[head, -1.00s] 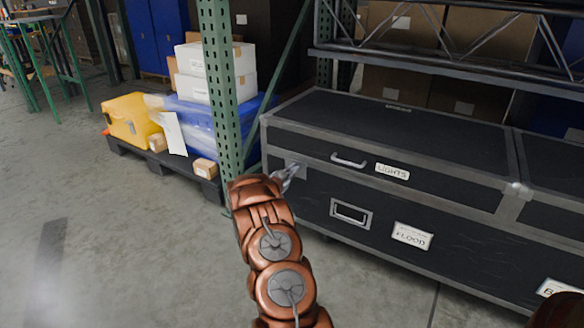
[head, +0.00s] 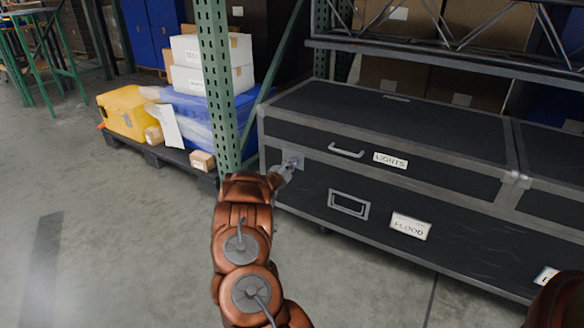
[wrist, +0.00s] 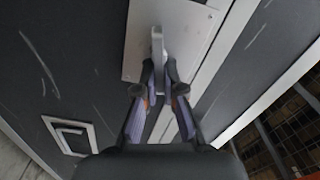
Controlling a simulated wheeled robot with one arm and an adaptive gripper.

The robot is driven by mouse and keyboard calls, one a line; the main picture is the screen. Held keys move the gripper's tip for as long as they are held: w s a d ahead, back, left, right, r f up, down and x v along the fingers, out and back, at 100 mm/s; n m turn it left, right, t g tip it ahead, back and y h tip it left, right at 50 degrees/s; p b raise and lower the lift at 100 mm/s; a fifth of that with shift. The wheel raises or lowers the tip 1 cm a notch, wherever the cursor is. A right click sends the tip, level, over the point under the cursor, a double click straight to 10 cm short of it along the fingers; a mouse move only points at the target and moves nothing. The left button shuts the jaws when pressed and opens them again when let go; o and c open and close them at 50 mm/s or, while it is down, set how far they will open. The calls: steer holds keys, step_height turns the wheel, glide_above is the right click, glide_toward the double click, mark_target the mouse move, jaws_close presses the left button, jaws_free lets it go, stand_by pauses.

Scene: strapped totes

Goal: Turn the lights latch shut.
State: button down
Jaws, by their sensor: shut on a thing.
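The lights case is a black flight case (head: 330,126) with metal edges and a "LIGHTS" label (head: 390,160) on its upper front. Its latch is a metal piece (wrist: 157,45) on a pale plate (wrist: 185,30) in the wrist view. In the head view the latch plate (head: 291,158) is at the left of the case front, partly hidden by my gripper (head: 287,170). In the wrist view my gripper (wrist: 158,78) is shut on the latch, its fingertips on either side of it. The latch piece points along the gripper's length in that view.
A "FLOOD" label (head: 410,226) and a recessed handle (head: 349,204) are on the lower front. A green rack post (head: 214,80) stands just left of the case. A pallet (head: 150,155) with boxes is further left. The floor in front is clear.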

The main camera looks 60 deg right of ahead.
steer(key=shift+s+f+m+b, duration=0.1)
steer(key=shift+f+m+b, duration=0.1)
steer(key=shift+m+b, duration=0.55)
steer(key=shift+f+m+b, duration=0.15)
steer(key=shift+m+b, duration=0.45)
steer(key=shift+m, duration=0.25)
steer(key=c, duration=1.3)
jaws_free()
steer(key=shift+s+a+r, duration=0.1)
steer(key=shift+a, duration=2.9)
steer(key=shift+s+a, duration=0.1)
steer(key=shift+a, duration=2.9)
